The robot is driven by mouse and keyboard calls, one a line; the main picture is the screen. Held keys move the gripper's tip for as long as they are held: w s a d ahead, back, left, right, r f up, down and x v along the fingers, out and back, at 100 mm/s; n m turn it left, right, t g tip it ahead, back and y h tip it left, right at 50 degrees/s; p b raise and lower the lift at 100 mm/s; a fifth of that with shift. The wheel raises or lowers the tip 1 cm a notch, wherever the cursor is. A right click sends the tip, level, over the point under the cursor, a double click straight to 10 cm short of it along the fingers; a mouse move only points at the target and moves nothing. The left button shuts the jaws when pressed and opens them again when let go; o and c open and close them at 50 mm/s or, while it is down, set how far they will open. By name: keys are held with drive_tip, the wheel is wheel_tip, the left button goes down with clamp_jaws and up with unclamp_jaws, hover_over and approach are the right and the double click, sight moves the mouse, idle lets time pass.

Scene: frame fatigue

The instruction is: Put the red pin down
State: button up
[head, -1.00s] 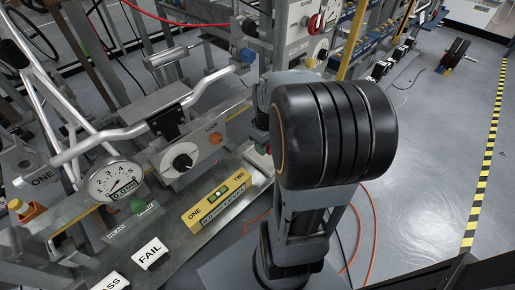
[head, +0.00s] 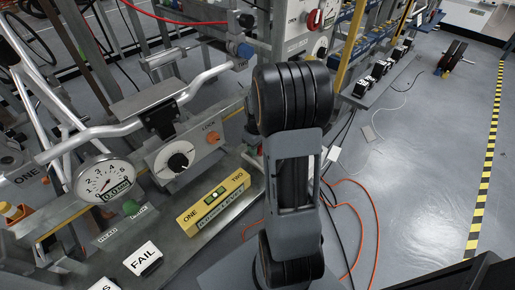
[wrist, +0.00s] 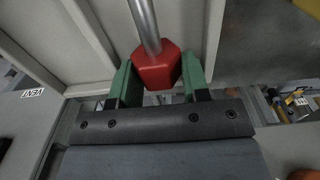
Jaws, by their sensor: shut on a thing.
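The red pin shows in the wrist view as a red faceted head (wrist: 157,68) with a grey metal shaft (wrist: 144,22) running up out of the frame. My gripper (wrist: 157,80) has its two green-padded fingers on either side of the red head and is shut on it. Pale panels or rails lie behind the pin; I cannot tell whether it touches them. In the head view my arm stands upright in the middle, and neither the gripper nor the red pin can be made out there.
A bench at left in the head view carries a round gauge (head: 103,182), a yellow level (head: 213,201), a FAIL block (head: 143,259) and a panel with a black knob (head: 178,161). Silver handlebars (head: 125,131) stick out above it. Orange cables (head: 372,215) lie on the floor; open floor is at right.

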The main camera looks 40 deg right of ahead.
drive_tip(key=shift+f, duration=0.2)
drive_tip(key=shift+f, duration=0.15)
drive_tip(key=o, duration=0.7)
wheel_tip(320, 180, up, 12)
drive_tip(key=p, duration=0.3)
drive_tip(key=s+a+r+t, duration=0.1)
drive_tip(key=s+a, duration=0.2)
drive_tip(key=a, duration=0.2)
drive_tip(key=s+a+r+m+t, duration=0.1)
drive_tip(key=s+a, duration=0.2)
drive_tip(key=a, duration=0.3)
drive_tip(key=s+a+r+m+t, duration=0.1)
drive_tip(key=s+a+r, duration=0.1)
drive_tip(key=s+a, duration=0.2)
drive_tip(key=shift+s+a, duration=0.1)
drive_tip(key=shift+a, duration=0.95)
